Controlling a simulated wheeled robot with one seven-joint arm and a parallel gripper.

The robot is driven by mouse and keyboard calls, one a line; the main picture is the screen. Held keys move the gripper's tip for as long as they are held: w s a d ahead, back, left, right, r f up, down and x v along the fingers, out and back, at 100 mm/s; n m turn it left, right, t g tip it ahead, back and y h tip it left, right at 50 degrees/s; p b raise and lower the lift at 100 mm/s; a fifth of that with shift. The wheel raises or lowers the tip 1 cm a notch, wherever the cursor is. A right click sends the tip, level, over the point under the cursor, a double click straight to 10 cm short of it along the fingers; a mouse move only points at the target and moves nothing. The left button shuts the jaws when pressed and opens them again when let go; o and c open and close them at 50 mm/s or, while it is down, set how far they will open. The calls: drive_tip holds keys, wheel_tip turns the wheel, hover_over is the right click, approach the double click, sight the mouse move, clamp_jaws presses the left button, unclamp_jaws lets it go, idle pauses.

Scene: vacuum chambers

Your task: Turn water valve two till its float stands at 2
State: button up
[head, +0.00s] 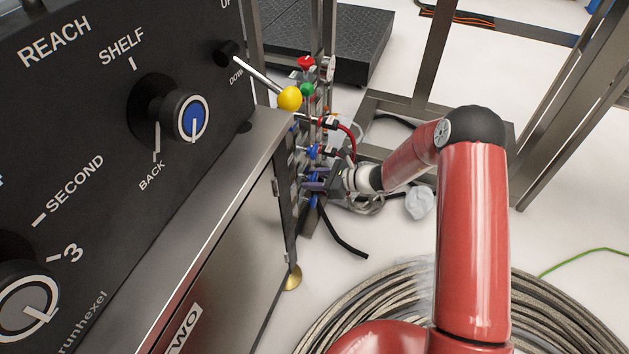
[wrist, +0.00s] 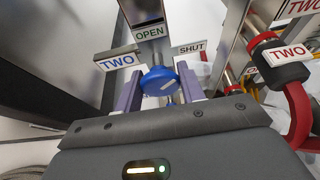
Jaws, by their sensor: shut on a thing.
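The blue round valve handle (wrist: 158,80) is in the middle of the wrist view, beside a blue-lettered TWO plate (wrist: 117,62). An OPEN plate (wrist: 148,33) is above it and a SHUT plate (wrist: 189,48) is to its upper right. My gripper (wrist: 160,88) has its two purple fingers on either side of the handle, shut on it. In the head view my gripper (head: 313,186) is at the valve rack beyond the cabinet; the handle is hard to make out there. I cannot make out the float or its reading in either view.
A red hose with a black coupling (wrist: 278,62) marked TWO in red is close to the right of my gripper. The dark control panel (head: 75,120) and steel cabinet (head: 225,225) stand left. A coiled hose (head: 540,310) lies on the floor.

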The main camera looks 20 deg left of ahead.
drive_tip(key=o, duration=1)
drive_tip(key=p+v, duration=0.1)
drive_tip(key=v, duration=0.7)
